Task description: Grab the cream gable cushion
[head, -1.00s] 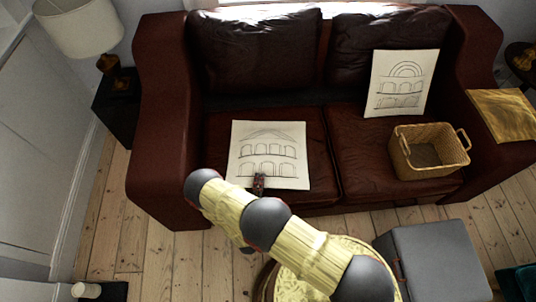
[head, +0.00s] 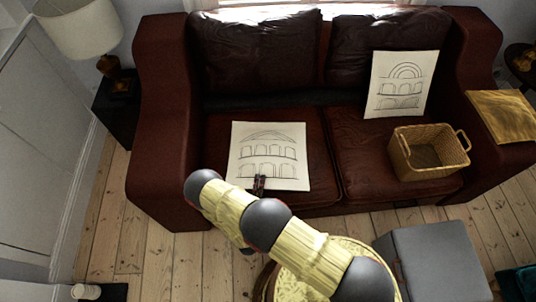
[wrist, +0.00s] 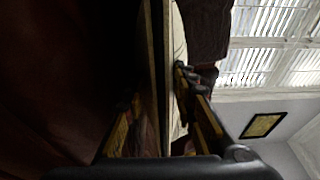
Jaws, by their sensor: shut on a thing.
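The cream gable cushion (head: 268,143), thin and square with a line drawing of a gable over arches, lies on the left seat of the sofa. My gripper (head: 259,184) is at its front edge, shut on that edge. In the wrist view the cushion (wrist: 174,60) shows edge-on as a pale upright strip between the fingers of my gripper (wrist: 160,110). A second cream cushion (head: 401,84), drawn with a round arch, leans on the right backrest.
The dark red sofa (head: 165,120) holds a wicker basket (head: 405,165) on its right seat. A mustard cloth (head: 505,115) lies on the right armrest. A grey ottoman (head: 440,260) and a round yellow-topped seat (head: 345,250) stand in front. A lamp (head: 80,25) is at left.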

